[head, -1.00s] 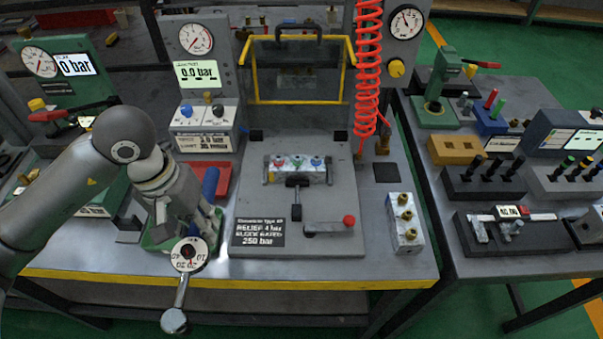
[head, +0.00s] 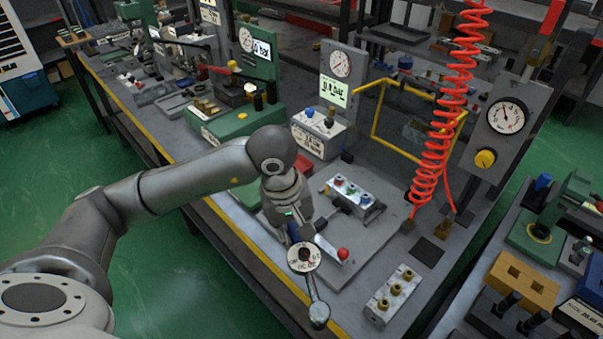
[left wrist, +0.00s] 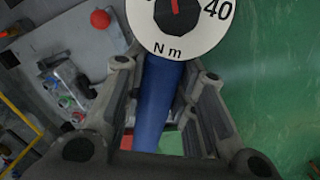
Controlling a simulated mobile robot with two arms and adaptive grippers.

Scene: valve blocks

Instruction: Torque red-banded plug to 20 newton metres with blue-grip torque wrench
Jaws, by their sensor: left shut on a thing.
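My left gripper (head: 290,218) is shut on the blue grip of the torque wrench (head: 303,257), which hangs out over the table's front edge, its dial facing up and its metal head toward the bottom of the head view. In the left wrist view the blue grip (left wrist: 160,100) lies between the fingers, with the white N m dial (left wrist: 180,22) above it. The silver valve block (head: 354,197) with small coloured plugs sits on the grey fixture plate; it also shows in the left wrist view (left wrist: 70,82). Which plug has the red band is too small to tell. My right gripper is not in view.
A red-knobbed lever (head: 343,254) stands on the plate close to the wrench. A block with brass fittings (head: 392,294) is at the front right. A red coiled hose (head: 440,120) hangs behind, near a yellow frame (head: 378,110). Green floor lies left of the table.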

